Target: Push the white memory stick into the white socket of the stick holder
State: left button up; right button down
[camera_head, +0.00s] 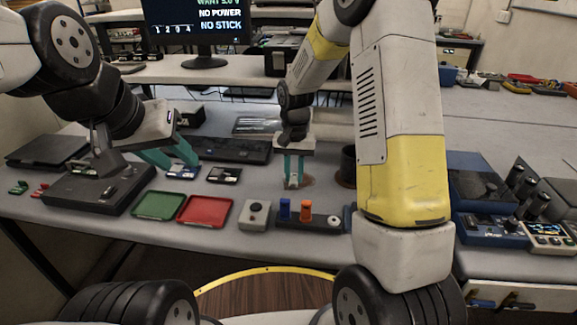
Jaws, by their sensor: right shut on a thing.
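My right gripper (293,172) points down, a little behind the stick holder, with its teal fingers close together. A small pale piece between its fingertips looks like the white memory stick (293,181); it is mostly hidden by the fingers. The dark stick holder (320,226) lies near the table's front edge. A blue stick (284,209) and an orange stick (306,210) stand upright in it. A small white spot on its right part may be the white socket (334,221). My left gripper (168,160) is open and empty at the left, its teal fingers spread.
A grey box with a dark knob (254,214), a red tray (205,210) and a green tray (160,205) lie left of the holder. A monitor (197,22) reads "NO POWER" and "NO STICK". Blue instruments (490,229) stand at the right. A dark cup (348,162) stands behind.

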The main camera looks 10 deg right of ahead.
aim_at(294, 178)
notch_tip(294, 178, up, 9)
dwell(0.3)
